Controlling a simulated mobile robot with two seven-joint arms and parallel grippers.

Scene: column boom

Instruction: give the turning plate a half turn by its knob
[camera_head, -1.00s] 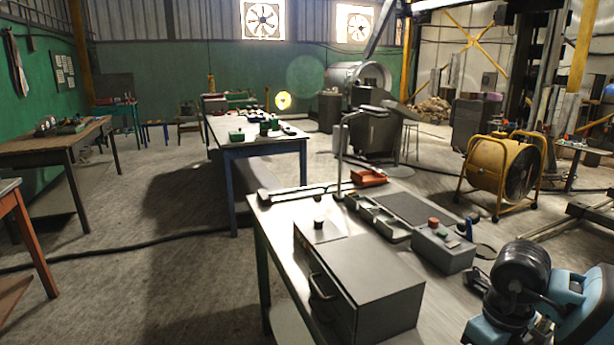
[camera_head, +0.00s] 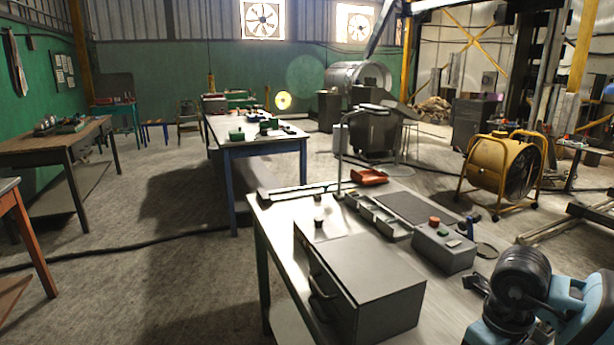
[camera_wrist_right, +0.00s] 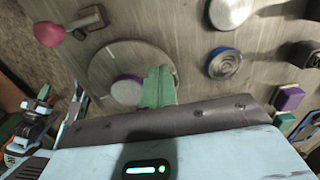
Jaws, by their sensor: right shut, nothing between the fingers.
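The turning plate (camera_wrist_right: 103,68) is a grey disc on a metal panel in the right wrist view. Its round knob (camera_wrist_right: 127,90), whitish with a purple side, sits off-centre near the lower part of the disc. My right gripper (camera_wrist_right: 160,72) has its green fingers together with nothing between them. The fingers overlap the right part of the disc, just right of the knob; whether they touch either is not clear. In the head view my right arm comes in at the lower right, and no plate can be made out.
Around the plate the panel carries a pink-red knob (camera_wrist_right: 48,34), a blue-rimmed dial (camera_wrist_right: 224,64), a silver disc (camera_wrist_right: 229,11) and a purple block (camera_wrist_right: 289,98). In the head view a grey drawer box (camera_head: 365,275) and a button box (camera_head: 444,247) stand on the near bench.

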